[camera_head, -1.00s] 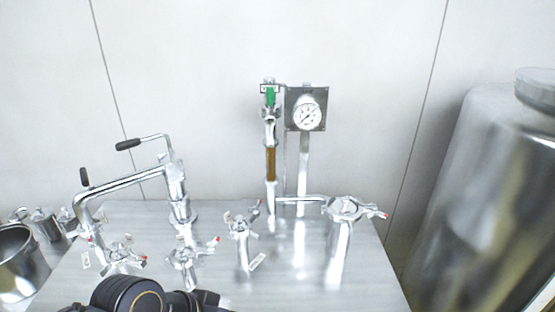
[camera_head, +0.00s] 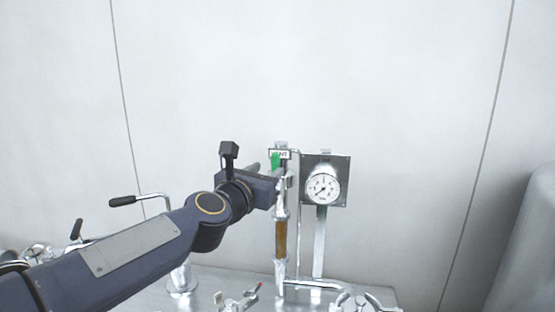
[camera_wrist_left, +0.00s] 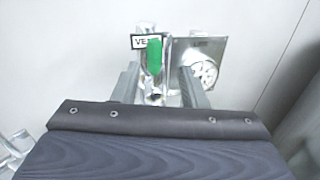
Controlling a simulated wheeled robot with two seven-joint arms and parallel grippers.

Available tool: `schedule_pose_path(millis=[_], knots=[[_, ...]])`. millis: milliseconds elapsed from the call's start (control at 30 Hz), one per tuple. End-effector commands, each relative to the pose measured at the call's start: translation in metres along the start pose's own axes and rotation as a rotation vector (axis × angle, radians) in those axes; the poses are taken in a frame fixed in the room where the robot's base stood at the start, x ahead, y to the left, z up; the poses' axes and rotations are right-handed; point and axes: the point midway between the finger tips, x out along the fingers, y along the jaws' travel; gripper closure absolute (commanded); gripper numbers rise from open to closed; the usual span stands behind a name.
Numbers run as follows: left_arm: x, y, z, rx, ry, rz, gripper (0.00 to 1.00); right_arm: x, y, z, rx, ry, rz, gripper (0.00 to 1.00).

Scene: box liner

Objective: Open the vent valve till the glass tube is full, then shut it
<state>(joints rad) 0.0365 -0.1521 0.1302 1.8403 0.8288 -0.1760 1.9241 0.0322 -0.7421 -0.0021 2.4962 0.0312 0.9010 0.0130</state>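The vent valve has a green handle (camera_head: 275,162) under a small VENT label (camera_head: 280,154), at the top of an upright pipe. The handle also shows in the left wrist view (camera_wrist_left: 154,56), hanging down between my fingers. The glass tube (camera_head: 280,240) below it shows brown liquid along its visible length; its top end is hard to make out. My left gripper (camera_wrist_left: 160,84) is open, with one finger on each side of the handle and gaps visible on both sides. In the head view my left gripper (camera_head: 267,170) partly covers the valve. My right gripper is not in view.
A round gauge (camera_head: 322,188) on a grey plate (camera_head: 341,168) stands just right of the tube. Pipes and a black-handled lever (camera_head: 123,201) stand on the steel table (camera_head: 215,280) to the left. A large steel tank (camera_head: 530,250) is at the far right.

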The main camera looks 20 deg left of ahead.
Motion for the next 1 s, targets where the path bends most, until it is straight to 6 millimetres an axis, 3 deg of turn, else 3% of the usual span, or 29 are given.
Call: schedule_pose_path(millis=[133,600,967,1000], knots=[[0.011,0.004,0.003,-0.073,-0.008,0.024,0.61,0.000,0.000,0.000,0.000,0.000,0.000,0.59],[0.076,0.006,0.004,-0.066,-0.008,0.022,0.61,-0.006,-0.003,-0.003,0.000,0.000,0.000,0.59],[0.082,0.006,0.003,-0.066,-0.009,0.021,0.61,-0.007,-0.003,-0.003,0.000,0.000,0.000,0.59],[0.082,0.006,0.003,-0.066,-0.009,0.021,0.66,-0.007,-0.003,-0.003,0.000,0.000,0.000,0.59]])
